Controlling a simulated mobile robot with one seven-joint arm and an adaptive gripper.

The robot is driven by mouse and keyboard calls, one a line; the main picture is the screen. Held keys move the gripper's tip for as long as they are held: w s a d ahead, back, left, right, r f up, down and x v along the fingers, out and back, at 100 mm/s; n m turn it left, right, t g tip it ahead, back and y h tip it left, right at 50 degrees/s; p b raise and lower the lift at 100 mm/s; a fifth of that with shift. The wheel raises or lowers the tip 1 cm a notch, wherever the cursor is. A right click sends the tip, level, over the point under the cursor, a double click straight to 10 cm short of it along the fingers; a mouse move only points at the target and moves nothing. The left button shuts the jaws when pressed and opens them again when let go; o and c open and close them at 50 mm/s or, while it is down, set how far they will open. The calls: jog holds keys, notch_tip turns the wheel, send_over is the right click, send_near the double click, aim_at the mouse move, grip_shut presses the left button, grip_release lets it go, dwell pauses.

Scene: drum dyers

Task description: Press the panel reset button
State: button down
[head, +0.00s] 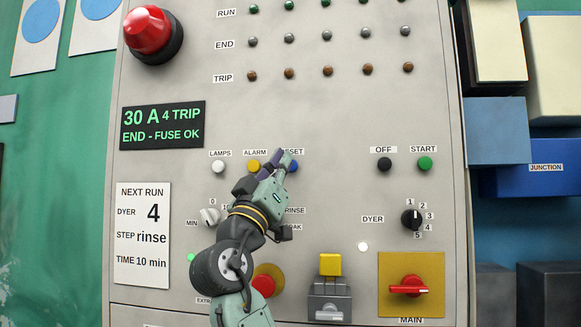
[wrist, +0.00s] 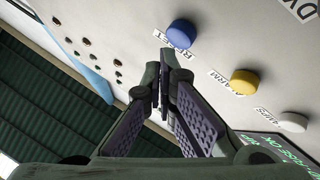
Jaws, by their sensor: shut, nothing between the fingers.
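The reset button is a blue round knob (wrist: 181,33) in the wrist view, with its RESET label (wrist: 171,46) beside it. In the head view, my gripper covers most of the button and part of its label (head: 295,152). My gripper (head: 285,156) is shut and empty. In the wrist view, the closed fingertips (wrist: 168,65) lie just below the button and its label. I cannot tell how far they stand off the panel, and no contact with the button shows.
The yellow alarm button (head: 253,166) and white lamps button (head: 218,166) sit left of the reset button. A black OFF button (head: 384,164) and green START button (head: 425,163) are to the right. A large red button (head: 148,32) projects at upper left.

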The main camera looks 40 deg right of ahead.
jog(key=s+a+b, duration=0.1)
jog(key=s+a, duration=0.2)
jog(key=shift+s+a+b, duration=0.15)
jog(key=shift+a+b, duration=0.25)
dwell(0.8)
